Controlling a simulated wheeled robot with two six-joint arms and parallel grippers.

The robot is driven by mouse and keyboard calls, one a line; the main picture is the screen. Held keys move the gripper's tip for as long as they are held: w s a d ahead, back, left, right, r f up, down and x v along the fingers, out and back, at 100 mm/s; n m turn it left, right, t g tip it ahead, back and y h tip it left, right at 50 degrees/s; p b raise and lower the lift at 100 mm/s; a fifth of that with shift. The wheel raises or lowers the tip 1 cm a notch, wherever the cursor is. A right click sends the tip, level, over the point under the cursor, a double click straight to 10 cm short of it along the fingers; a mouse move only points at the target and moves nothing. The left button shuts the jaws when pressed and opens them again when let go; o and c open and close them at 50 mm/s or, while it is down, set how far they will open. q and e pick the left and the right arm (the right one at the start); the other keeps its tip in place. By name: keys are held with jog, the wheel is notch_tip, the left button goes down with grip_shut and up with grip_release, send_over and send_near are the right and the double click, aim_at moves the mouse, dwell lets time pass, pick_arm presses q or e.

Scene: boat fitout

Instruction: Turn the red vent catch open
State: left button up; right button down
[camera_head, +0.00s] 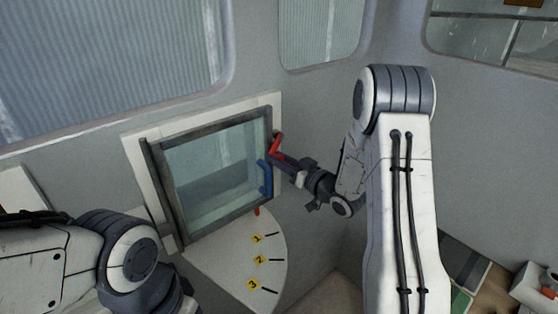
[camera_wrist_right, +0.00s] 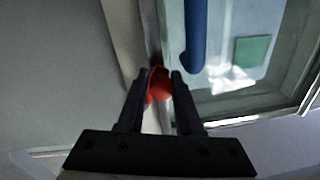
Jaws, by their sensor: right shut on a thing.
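The red vent catch (camera_head: 276,145) sits at the right edge of the framed glass vent window (camera_head: 215,165) in the head view. My right gripper (camera_head: 279,158) is at the catch, its jaws shut on it. In the right wrist view the red catch (camera_wrist_right: 160,84) shows between the two dark fingers of my right gripper (camera_wrist_right: 161,80). A blue handle (camera_head: 265,179) is fixed on the window frame just below and left of the catch; it also shows in the right wrist view (camera_wrist_right: 195,35). My left arm comes in at the lower left; its gripper is out of sight.
Below the window a pale fan-shaped plate (camera_head: 235,270) carries yellow tags numbered 1, 2 and 3, with a small red pointer (camera_head: 257,211) near its top. Large windows are above. Boxes (camera_head: 465,270) lie at the lower right.

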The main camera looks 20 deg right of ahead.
jog(key=shift+w+d+f+n+g+b, duration=0.15)
jog(key=shift+d+n+b, duration=0.3)
jog(key=shift+n+b, duration=0.95)
jog(key=shift+w+d+f+n+g+b, duration=0.15)
jog(key=shift+d+n+b, duration=0.35)
jog(key=shift+n+b, duration=0.85)
jog(key=shift+w+d+f+n+b, duration=0.2)
jog(key=shift+d+n+b, duration=0.45)
jog(key=shift+b, duration=1.2)
jog(key=shift+a+r, duration=0.1)
jog(key=shift+a, duration=0.05)
jog(key=c, duration=0.6)
grip_release()
jog(key=shift+c, duration=0.2)
jog(key=shift+h, duration=0.3)
